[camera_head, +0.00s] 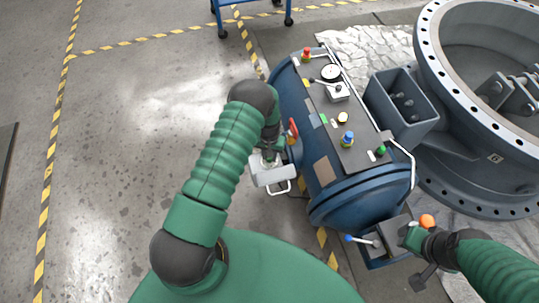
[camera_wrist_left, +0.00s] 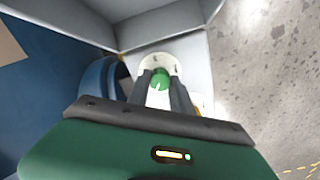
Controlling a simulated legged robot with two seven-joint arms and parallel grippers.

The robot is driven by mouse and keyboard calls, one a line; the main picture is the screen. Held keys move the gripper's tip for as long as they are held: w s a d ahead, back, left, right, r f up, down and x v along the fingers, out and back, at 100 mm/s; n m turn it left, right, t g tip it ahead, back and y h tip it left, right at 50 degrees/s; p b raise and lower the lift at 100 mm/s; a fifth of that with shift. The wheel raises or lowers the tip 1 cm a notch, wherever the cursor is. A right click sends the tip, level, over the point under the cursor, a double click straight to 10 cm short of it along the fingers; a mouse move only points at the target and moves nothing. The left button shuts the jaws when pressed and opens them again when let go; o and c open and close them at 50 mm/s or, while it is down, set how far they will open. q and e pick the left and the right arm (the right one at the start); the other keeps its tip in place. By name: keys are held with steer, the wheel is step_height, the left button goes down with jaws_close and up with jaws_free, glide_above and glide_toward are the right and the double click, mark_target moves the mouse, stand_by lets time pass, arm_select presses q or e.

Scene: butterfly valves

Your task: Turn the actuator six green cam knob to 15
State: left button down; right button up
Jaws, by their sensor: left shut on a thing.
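The green cam knob (camera_wrist_left: 161,76) shows in the left wrist view, in the middle of a round white dial (camera_wrist_left: 172,61) inside a grey housing. My left gripper (camera_wrist_left: 160,92) has its dark fingers on both sides of the knob and is shut on it. The dial's figures are too small to read. In the head view my left gripper (camera_head: 271,156) is at the pale grey actuator box (camera_head: 272,173), on the left side of the blue tank; the knob is hidden there. My right gripper (camera_head: 411,237) is at the lower right beside a grey box; its fingers are unclear.
The blue tank (camera_head: 342,204) carries a dark panel (camera_head: 357,154) with coloured knobs and a gauge. A blue-tipped lever (camera_head: 362,240) and an orange ball (camera_head: 427,221) are near my right gripper. A large grey valve ring (camera_head: 440,90) stands at right. The floor at left is clear.

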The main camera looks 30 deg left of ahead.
arm_select(q)
steer(key=n, duration=0.4)
steer(key=shift+w+a+r+n, duration=0.1)
steer(key=shift+w+r+n, duration=0.05)
steer(key=shift+w+n, duration=0.15)
steer(key=n, duration=0.4)
steer(key=shift+n, duration=0.3)
steer(key=c, duration=1.5)
jaws_free()
steer(key=o, duration=0.4)
steer(key=shift+s, duration=0.2)
steer(key=shift+c, duration=0.2)
step_height(320, 180, up, 17)
steer(key=p, duration=0.4)
steer(key=shift+f, duration=0.2)
